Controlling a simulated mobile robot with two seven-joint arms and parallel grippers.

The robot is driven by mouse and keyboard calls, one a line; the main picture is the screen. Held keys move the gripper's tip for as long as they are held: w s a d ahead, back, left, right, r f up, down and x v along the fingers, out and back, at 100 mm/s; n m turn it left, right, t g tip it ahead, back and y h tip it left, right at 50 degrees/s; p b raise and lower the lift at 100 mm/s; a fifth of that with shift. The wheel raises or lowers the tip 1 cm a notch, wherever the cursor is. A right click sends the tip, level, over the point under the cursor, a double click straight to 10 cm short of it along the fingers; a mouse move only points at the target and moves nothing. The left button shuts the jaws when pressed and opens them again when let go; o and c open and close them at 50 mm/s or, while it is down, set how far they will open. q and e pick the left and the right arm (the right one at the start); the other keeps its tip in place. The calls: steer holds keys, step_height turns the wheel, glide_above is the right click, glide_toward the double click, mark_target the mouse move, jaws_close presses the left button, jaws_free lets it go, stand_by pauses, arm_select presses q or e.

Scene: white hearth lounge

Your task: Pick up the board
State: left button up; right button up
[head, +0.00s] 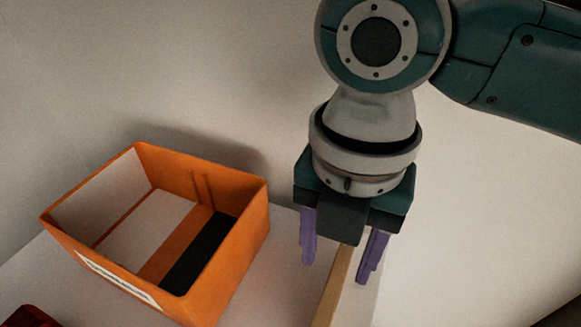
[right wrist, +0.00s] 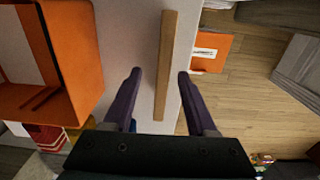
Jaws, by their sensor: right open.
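The board (head: 333,288) is a narrow light-wood strip lying along the right edge of a white surface (head: 275,285). In the right wrist view the board (right wrist: 166,62) runs lengthwise away from me, between the lines of the two fingers. My right gripper (head: 335,268) is open, with purple fingers pointing down and one on each side of the board. It also shows in the right wrist view (right wrist: 159,72), with nothing held. I cannot tell how far the fingertips are above the surface. My left gripper is not in view.
An orange open box (head: 240,250) with a white label stands left of the board. A red object (head: 28,316) is at the lower left. Beyond the surface's edge, the right wrist view shows wooden floor (right wrist: 245,85), an orange item (right wrist: 212,52) and a grey object (right wrist: 300,68).

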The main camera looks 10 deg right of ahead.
mark_target(336, 278)
steer(key=f, duration=0.1)
steer(key=s+f, duration=0.1)
steer(key=f, duration=0.1)
steer(key=shift+f, duration=0.2)
step_height(336, 278, down, 5)
steer(key=shift+b, duration=0.55)
steer(key=shift+c, duration=0.4)
jaws_close()
